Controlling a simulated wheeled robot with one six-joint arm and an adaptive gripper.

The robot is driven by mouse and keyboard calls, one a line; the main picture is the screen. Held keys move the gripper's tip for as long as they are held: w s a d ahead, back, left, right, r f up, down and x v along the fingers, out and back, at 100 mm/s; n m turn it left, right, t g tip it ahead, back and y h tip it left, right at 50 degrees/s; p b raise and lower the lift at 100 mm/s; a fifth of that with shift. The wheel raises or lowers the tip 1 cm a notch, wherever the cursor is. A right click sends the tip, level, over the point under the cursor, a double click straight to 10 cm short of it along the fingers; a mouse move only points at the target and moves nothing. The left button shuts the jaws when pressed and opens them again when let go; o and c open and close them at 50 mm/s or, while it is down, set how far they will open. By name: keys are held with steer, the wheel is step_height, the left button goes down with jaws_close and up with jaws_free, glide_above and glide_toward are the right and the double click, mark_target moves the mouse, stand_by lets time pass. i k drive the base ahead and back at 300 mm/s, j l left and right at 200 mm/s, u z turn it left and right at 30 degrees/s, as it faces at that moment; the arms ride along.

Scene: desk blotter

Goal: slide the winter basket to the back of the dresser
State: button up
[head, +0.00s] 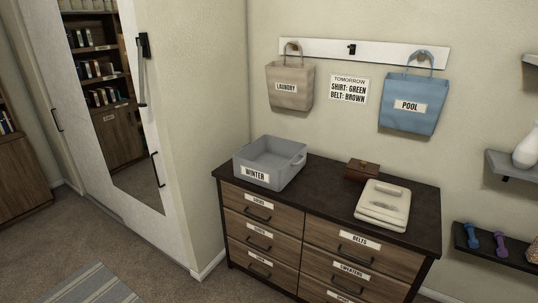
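The winter basket (261,176) is a grey, open-topped bin with a "WINTER" label on its front. It sits at the left end of the dark dresser top (322,203), close to the front edge, and looks empty. A strip of dresser top shows behind and to the right of it. The dresser (299,248) has wooden drawers with labels and dark handles. My gripper is not in view.
Laundry (290,86) and pool (412,103) bags hang on the wall above. Shelves (495,245) stand out at right. Carpet (175,285) is open at front left.

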mark_target(270, 163)
steer(key=i+j, duration=0.15)
steer(key=i, duration=0.5)
steer(key=i+j, duration=0.15)
steer(key=i, duration=0.5)
steer(key=i+j+u, duration=0.1)
steer(key=i, duration=0.55)
steer(key=j, duration=0.05)
